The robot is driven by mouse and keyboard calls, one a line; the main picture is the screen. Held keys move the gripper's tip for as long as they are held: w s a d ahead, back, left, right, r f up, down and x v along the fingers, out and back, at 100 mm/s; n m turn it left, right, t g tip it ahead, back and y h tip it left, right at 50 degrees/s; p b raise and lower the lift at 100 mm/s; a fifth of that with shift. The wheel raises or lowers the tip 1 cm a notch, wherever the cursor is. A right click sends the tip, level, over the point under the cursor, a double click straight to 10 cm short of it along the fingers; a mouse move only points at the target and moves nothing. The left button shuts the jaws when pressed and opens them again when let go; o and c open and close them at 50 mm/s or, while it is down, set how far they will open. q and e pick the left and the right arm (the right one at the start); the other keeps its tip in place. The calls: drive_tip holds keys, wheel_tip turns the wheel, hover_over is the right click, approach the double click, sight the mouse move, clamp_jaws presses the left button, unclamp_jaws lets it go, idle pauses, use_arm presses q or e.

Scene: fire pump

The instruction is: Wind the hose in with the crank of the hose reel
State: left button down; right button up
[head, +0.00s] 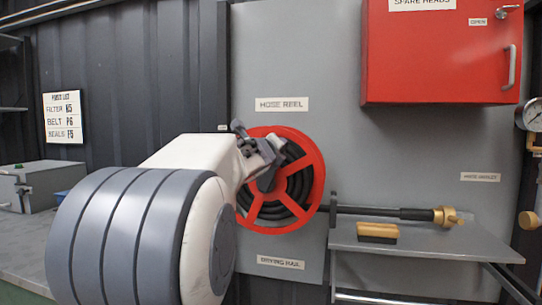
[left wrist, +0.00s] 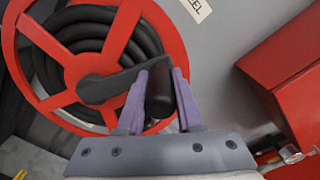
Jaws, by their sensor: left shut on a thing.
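The red hose reel (head: 307,210) is mounted on the grey panel in the head view, with black hose (head: 295,190) coiled inside it. It also fills the upper left of the left wrist view (left wrist: 138,18). A dark crank arm (left wrist: 100,88) runs from the reel's hub to a black crank handle (left wrist: 160,92). My left gripper (left wrist: 163,85) is shut on the crank handle, with one purple finger on each side of it. In the head view my left gripper (head: 262,155) is at the reel's upper left and hides part of its rim. My right gripper is not in view.
A red cabinet (head: 440,55) hangs at the upper right. A grey shelf (head: 440,240) at the lower right carries a brush (head: 377,232) and a nozzle with a brass tip (head: 446,217). A grey box (head: 45,185) stands on the left bench.

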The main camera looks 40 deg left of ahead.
use_arm(q)
drive_tip(key=shift+w+d+f+m, duration=0.1)
drive_tip(key=shift+d+f+m, duration=0.05)
drive_tip(key=shift+d+m, duration=0.15)
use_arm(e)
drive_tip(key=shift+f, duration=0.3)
use_arm(q)
drive_tip(key=c, duration=0.6)
unclamp_jaws()
drive_tip(key=shift+a, duration=0.1)
